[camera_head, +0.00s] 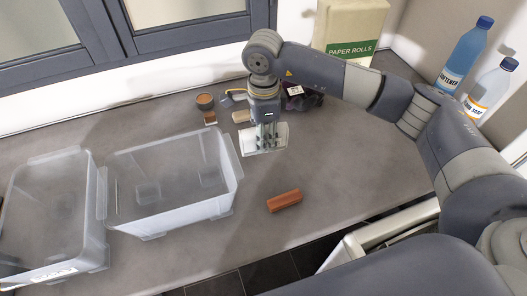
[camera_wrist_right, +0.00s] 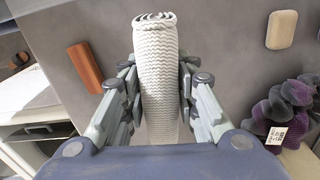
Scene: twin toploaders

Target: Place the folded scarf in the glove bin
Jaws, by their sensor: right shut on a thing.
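My right gripper (camera_head: 267,136) is shut on the folded scarf, a cream-white knitted roll (camera_head: 280,136), above the counter. In the right wrist view the scarf (camera_wrist_right: 157,45) stands between the two fingers, its spiral end at the top. Two clear plastic bins stand on the left of the head view: a left bin (camera_head: 88,215) with a white label on its front, and a right bin (camera_head: 215,206) nearer the gripper. The label is too small to read, so I cannot tell which is the glove bin. The scarf is to the right of both bins. My left gripper is not in view.
A reddish-brown block (camera_head: 284,201) lies in front of the gripper. A paper rolls box (camera_head: 350,28) and two bottles (camera_head: 466,52) stand at the back right.

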